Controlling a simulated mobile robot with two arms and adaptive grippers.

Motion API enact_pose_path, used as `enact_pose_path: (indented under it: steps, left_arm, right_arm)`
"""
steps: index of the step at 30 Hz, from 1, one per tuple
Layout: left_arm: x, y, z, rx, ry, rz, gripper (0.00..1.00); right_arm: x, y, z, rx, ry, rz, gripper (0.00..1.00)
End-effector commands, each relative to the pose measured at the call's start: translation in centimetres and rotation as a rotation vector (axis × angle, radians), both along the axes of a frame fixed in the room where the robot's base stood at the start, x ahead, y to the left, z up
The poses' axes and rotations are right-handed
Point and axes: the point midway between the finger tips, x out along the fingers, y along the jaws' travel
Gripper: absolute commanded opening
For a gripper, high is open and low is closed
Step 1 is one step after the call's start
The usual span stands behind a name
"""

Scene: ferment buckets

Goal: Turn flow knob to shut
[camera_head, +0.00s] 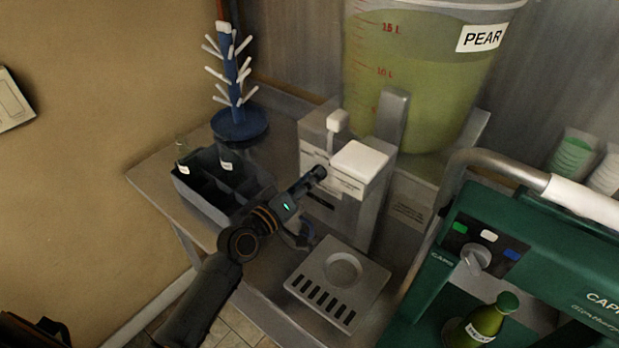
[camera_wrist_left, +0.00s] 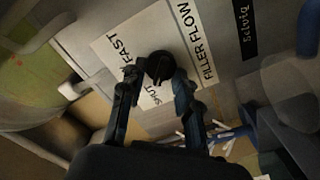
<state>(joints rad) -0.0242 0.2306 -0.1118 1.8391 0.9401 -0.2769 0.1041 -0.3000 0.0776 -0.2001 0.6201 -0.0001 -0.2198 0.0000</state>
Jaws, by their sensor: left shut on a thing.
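The flow knob (camera_wrist_left: 159,67) is a small black round knob on the filler's face, in the left wrist view. It sits on a white label (camera_wrist_left: 191,42) reading "FAST", "SHUT" and "FILLER FLOW". My left gripper (camera_wrist_left: 158,82) has its two fingers on either side of the knob, shut on it. I cannot tell which word the knob points to. In the head view my left gripper (camera_head: 316,176) reaches the front of the grey filler (camera_head: 365,213), and its fingertips hide the knob. My right gripper is not in view.
A drip tray (camera_head: 367,297) lies below the filler. A dark bottle crate (camera_head: 186,190) and a blue bottle tree (camera_head: 239,125) stand to the left. A PEAR bucket (camera_head: 425,75) stands behind. A green capper (camera_head: 560,235) with a bottle (camera_head: 480,328) is at right.

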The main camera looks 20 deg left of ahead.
Motion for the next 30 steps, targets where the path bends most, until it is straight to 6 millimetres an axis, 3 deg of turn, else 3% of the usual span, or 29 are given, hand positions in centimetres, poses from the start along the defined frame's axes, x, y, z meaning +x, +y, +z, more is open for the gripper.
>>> enact_pose_path:
  steps: [12,13,15,16,25,30]
  left_arm:
    - [0.0,0.1,0.1,-0.008,0.0,0.001,0.01]
    - [0.0,0.1,0.1,-0.009,-0.001,0.001,0.38]
    - [0.0,0.0,0.1,-0.008,0.0,0.001,0.52]
    - [0.0,0.0,0.1,-0.008,0.0,0.001,0.55]
    - [-0.1,0.1,0.0,-0.007,0.002,0.001,0.55]
    - [-1.7,0.7,-0.1,-0.003,0.003,0.001,0.55]
  right_arm:
    - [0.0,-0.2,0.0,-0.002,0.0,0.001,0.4]
    - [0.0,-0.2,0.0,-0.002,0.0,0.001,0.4]
    - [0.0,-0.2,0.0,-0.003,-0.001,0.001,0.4]
    - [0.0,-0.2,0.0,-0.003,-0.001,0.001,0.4]
    - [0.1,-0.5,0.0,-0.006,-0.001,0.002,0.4]
    - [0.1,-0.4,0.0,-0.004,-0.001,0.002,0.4]
